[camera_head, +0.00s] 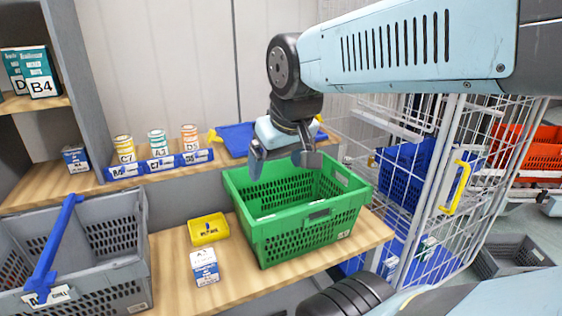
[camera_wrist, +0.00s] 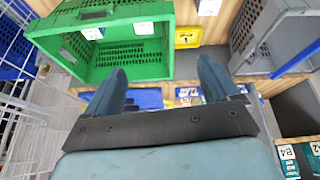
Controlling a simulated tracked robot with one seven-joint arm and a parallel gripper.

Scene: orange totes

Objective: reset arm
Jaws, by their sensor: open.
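My gripper (camera_head: 283,160) hangs at the end of my light-blue arm, above the back rim of the green crate (camera_head: 312,222) in the head view. Its two fingers are apart, with nothing between them. In the wrist view my gripper (camera_wrist: 160,85) shows both dark-blue fingers spread, with the green crate (camera_wrist: 105,66) beyond them on the left. The inside of the crate looks empty where it shows.
A grey tote (camera_head: 120,272) with a blue handle stands left. A yellow bin (camera_head: 208,229) and a small box (camera_head: 204,266) sit between it and the crate. A white wire cage (camera_head: 440,190) stands right.

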